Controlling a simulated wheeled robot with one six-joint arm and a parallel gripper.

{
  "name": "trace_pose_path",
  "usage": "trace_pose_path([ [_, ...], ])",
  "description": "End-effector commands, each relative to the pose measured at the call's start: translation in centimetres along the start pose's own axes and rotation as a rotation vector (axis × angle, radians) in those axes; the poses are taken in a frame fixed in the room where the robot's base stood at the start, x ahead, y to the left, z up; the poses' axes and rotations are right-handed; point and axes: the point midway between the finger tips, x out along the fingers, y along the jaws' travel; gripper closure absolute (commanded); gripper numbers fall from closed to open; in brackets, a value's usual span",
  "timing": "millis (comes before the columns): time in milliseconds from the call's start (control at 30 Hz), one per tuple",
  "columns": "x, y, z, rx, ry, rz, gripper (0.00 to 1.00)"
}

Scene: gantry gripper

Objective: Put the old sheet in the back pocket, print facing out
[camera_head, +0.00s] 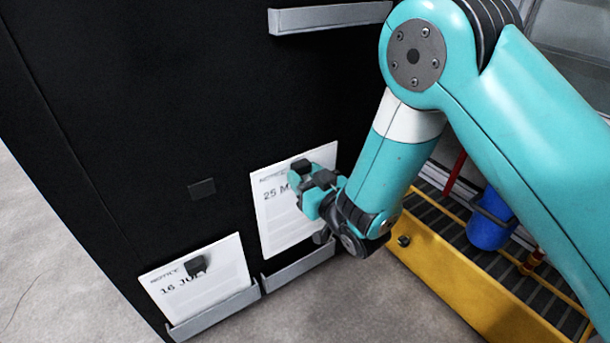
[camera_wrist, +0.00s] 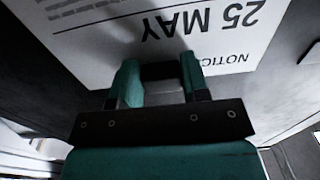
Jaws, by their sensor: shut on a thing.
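A white notice sheet printed "25 MAY" (camera_head: 280,226) is upright against the black panel, print facing out. It fills the top of the wrist view (camera_wrist: 95,45), where its print is upside down. My gripper (camera_head: 312,178) is at its upper right part, partly covering the print. In the wrist view, my gripper (camera_wrist: 160,75) is shut on a small dark block (camera_wrist: 162,71) at the sheet's face. A second sheet, "16 JUL" (camera_head: 220,267), stands at the lower left with its bottom edge at a grey ledge (camera_head: 216,313). Which pocket is the back one, I cannot tell.
Another grey ledge (camera_head: 298,267) is below the May sheet, and one (camera_head: 330,17) is high up. A dark block (camera_head: 195,266) sits on the July sheet, another (camera_head: 202,188) on the bare panel (camera_head: 130,130). A yellow-edged rack (camera_head: 440,270) stands at the right.

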Motion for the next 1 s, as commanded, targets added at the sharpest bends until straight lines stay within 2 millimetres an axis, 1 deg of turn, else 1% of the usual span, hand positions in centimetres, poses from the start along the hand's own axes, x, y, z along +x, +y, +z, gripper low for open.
trace_pose_path([
  [233, -0.1, 0.2, 0.0, -0.001, 0.001, 0.005, 0.96],
  [367, -0.1, 0.2, 0.5, -0.002, 0.001, 0.004, 0.96],
  [567, -0.1, 0.1, 2.1, -0.001, 0.001, 0.002, 0.96],
  [800, 0.0, 0.0, 4.6, 0.0, 0.0, 0.001, 0.96],
  [1000, 0.0, 0.0, 5.7, -0.001, 0.001, 0.001, 0.96],
])
